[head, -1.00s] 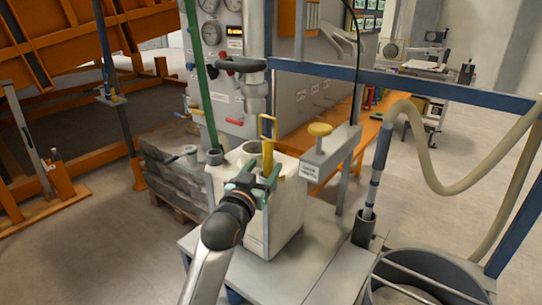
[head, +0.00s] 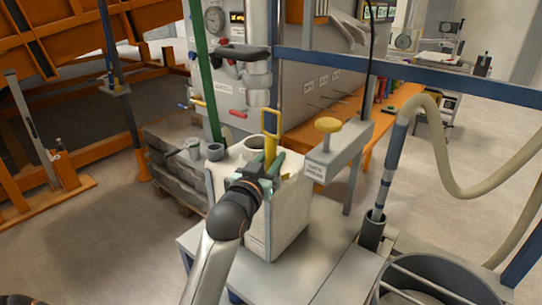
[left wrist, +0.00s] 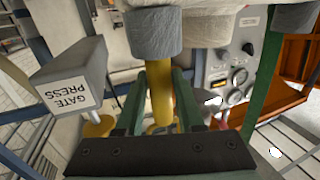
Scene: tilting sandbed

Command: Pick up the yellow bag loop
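The yellow bag loop (head: 270,123) stands upright over the white bag (head: 285,205), a blocky sack with an opening in its top. My left gripper (head: 271,163) is at the lower part of the loop, its green fingers pointing up and away. In the left wrist view, the yellow strap (left wrist: 159,95) runs between the two green fingers (left wrist: 158,98), with narrow gaps at its sides. The fingers look open around the strap; I see no clear grip. My right gripper is not in view.
A grey press arm (head: 335,150) with a yellow knob (head: 327,125) stands just right of the bag; its label (left wrist: 65,92) reads "GATE PRESS". A grey pipe spout (head: 257,85) hangs behind the loop. A green pole (head: 205,85) rises at the left.

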